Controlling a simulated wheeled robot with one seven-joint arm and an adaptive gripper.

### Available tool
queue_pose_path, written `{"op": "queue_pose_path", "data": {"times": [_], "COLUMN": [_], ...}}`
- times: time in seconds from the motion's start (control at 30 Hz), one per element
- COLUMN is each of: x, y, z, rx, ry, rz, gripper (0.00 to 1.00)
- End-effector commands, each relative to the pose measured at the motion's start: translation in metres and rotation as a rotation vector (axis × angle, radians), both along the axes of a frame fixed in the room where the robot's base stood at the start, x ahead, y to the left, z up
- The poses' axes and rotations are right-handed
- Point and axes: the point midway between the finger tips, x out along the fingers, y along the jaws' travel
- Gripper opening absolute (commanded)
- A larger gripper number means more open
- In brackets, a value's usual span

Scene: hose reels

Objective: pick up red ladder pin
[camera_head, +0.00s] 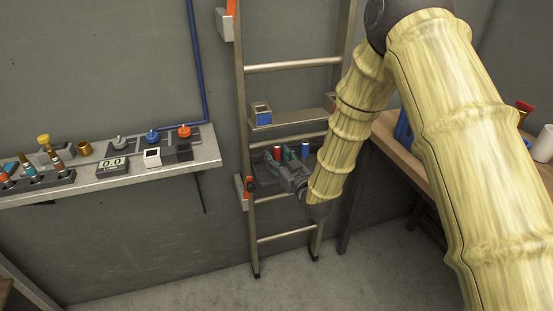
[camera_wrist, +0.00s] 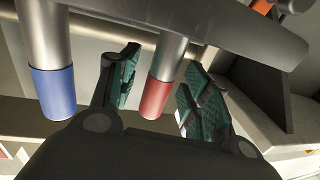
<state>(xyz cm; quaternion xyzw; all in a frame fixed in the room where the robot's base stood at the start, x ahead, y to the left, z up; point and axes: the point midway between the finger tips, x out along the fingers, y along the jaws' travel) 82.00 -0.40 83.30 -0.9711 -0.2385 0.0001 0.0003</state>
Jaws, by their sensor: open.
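The red ladder pin (camera_wrist: 157,92) has a red lower end and a metal shaft in the wrist view. It shows as a small red cylinder (camera_head: 276,152) at the ladder in the head view. My gripper (camera_wrist: 163,85) is open, with one teal-padded finger on each side of the red pin; I cannot tell whether either touches it. In the head view my gripper (camera_head: 281,158) is at the ladder's lower rungs. A blue-ended pin (camera_wrist: 53,92) stands to the left of the fingers in the wrist view.
The metal ladder (camera_head: 241,138) leans at the grey wall. A small blue box (camera_head: 260,114) sits on its step above my gripper. A wall shelf (camera_head: 206,152) at left carries several small items. A wooden workbench (camera_head: 387,130) is at right, partly behind my arm.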

Motion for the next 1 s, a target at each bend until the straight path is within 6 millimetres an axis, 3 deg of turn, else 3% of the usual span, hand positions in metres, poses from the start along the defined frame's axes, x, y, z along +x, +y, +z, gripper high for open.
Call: {"op": "queue_pose_path", "data": {"times": [0.3, 0.57, 1.0], "x": [0.0041, 0.004, 0.004], "y": [0.0021, 0.0021, 0.0018], "z": [0.0, 0.0, 0.006], "rx": [0.0, 0.0, 0.0], "ry": [0.0, 0.0, -0.001], "rz": [0.0, 0.0, 0.0], "gripper": [0.47, 0.0, 0.0]}}
